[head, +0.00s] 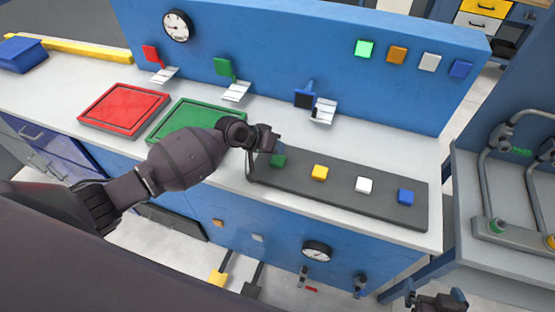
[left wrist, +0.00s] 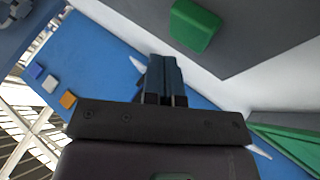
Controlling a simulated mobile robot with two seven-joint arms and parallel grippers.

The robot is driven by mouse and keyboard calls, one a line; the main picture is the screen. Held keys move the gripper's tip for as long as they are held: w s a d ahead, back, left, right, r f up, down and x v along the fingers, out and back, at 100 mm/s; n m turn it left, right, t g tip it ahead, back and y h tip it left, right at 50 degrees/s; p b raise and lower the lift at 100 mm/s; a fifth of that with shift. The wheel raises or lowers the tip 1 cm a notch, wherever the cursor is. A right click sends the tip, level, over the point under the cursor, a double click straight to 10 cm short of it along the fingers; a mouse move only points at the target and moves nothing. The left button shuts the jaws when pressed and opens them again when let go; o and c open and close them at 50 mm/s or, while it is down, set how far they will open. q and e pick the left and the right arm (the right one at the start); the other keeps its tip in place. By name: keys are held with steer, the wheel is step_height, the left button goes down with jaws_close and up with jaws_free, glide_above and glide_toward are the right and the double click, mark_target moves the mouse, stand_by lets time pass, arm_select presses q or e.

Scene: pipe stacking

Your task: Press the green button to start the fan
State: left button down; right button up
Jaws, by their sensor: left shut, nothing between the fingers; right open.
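The green button (head: 278,160) is at the left end of a dark grey panel (head: 335,191) on the white counter. My left gripper (head: 275,143) is just behind and above it, shut and empty. In the left wrist view the shut fingers (left wrist: 165,78) are seen close to the green button (left wrist: 194,25), with a gap between them in the picture. Whether they touch is not clear in the head view. My right gripper (head: 438,300) is at the lower right edge, open and away from the panel. No fan is identifiable.
The yellow (head: 319,172), white (head: 364,185) and blue (head: 406,197) buttons sit along the same panel. A bright green square (head: 364,48) leads a row of coloured squares on the blue back wall. A green tray (head: 196,122) and a red tray (head: 122,108) lie to the left.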

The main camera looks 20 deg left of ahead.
mark_target(277, 158)
arm_select(q)
steer(key=shift+r+p, duration=1.6)
steer(key=shift+r, duration=1)
